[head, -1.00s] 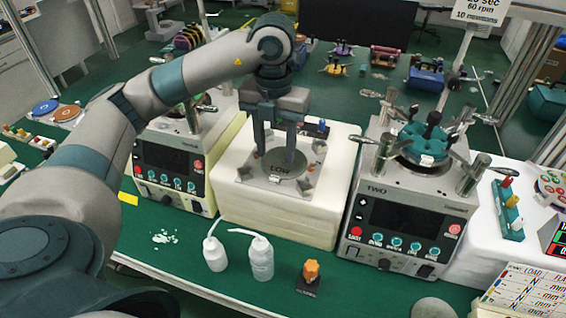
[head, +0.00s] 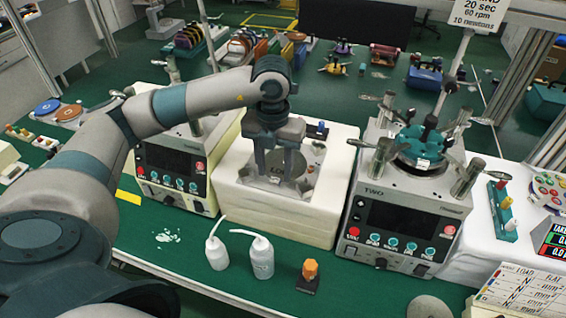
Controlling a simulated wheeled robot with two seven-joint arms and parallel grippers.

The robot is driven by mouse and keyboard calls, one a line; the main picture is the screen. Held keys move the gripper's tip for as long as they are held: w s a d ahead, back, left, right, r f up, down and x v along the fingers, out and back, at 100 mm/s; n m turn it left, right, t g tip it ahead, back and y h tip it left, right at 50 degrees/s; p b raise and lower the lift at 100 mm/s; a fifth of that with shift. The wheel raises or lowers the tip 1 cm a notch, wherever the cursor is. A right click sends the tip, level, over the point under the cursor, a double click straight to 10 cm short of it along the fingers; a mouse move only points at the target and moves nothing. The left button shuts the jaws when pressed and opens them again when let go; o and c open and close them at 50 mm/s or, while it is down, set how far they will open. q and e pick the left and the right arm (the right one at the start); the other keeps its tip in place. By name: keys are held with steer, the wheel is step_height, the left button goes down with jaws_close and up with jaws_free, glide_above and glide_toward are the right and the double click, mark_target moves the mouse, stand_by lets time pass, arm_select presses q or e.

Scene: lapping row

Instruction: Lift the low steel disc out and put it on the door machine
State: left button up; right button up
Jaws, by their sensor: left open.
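The low steel disc (head: 278,169), a flat grey disc with LOW lettered on it, lies in the plate on top of the white block (head: 275,215) in the middle. My left gripper (head: 274,175) points down over it with its two fingers apart. The fingertips are at the disc and hide part of it; I cannot tell whether they touch it. The machine labelled TWO (head: 412,194) stands to the right of the block. Another machine (head: 172,178) stands to the left, partly behind my left arm. I cannot tell which is the door machine. My right gripper is out of view.
Two white squeeze bottles (head: 217,253) (head: 262,258) and an orange-knobbed piece (head: 309,277) stand on the green table in front of the block. Upright posts and handles (head: 467,177) rise from the right machine. A teal rack (head: 503,212) stands at the right.

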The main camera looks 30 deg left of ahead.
mark_target(274, 180)
arm_select(q)
steer(key=shift+a+f+p, duration=0.15)
steer(key=shift+f+p, duration=0.3)
steer(key=shift+f, duration=1.1)
steer(key=shift+w, duration=0.1)
jaws_close()
